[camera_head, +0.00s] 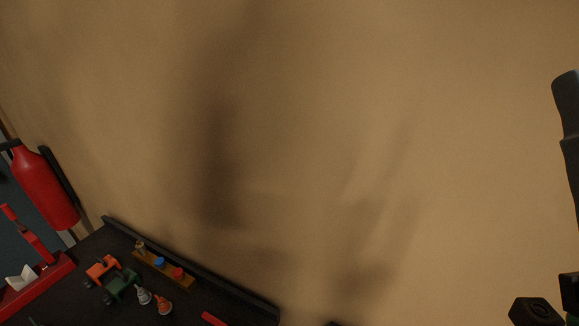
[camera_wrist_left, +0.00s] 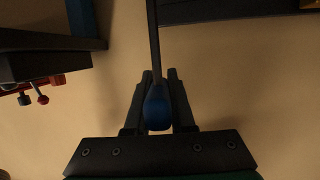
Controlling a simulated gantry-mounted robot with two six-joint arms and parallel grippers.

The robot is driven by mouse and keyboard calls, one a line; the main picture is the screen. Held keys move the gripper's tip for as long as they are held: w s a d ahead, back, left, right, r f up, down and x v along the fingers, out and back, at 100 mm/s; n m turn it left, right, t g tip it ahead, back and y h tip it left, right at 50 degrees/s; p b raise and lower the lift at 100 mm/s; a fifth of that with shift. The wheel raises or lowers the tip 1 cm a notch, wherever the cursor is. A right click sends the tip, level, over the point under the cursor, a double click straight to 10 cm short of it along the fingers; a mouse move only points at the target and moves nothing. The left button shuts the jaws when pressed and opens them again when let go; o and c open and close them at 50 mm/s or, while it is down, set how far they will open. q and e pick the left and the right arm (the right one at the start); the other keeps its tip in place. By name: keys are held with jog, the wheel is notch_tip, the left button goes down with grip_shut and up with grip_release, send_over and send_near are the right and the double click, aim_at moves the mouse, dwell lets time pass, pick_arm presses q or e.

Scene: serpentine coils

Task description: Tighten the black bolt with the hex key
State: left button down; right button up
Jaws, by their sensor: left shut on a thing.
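In the left wrist view, my left gripper (camera_wrist_left: 158,88) is shut on the blue handle of the hex key (camera_wrist_left: 157,107). The key's dark shaft runs from the handle straight up to the top edge of that view, and its tip is out of frame. Neither the left gripper nor the key shows in the head view. I cannot make out the black bolt in either view. A dark arm link of mine stands at the right edge of the head view, with no right gripper visible.
A dark bench (camera_head: 205,302) at lower left holds an orange and green toy vehicle (camera_head: 112,278), small cones (camera_head: 163,304) and a wooden peg block (camera_head: 164,268). A red extinguisher (camera_head: 45,188) hangs left. A dark structure (camera_wrist_left: 40,66) is left of the gripper. Bare tan wall fills the rest.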

pick_arm(q)
jog(key=s+d+f, duration=0.3)
jog(key=s+d, duration=0.3)
jog(key=s, duration=0.4)
jog(key=a+r+n+t+y+p, duration=0.1)
jog(key=a+r+n+y+p, duration=0.2)
jog(key=r+p, duration=0.6)
jog(key=a+r+n+t+y+p, duration=0.1)
jog(key=a+r+n+y+p, duration=0.2)
jog(key=r+p, duration=0.6)
notch_tip(320, 180, up, 4)
jog(key=shift+s+a+r+y, duration=0.2)
jog(key=shift+s+a+y, duration=0.1)
jog(key=shift+a+y, duration=0.55)
jog(key=shift+d+f, duration=0.1)
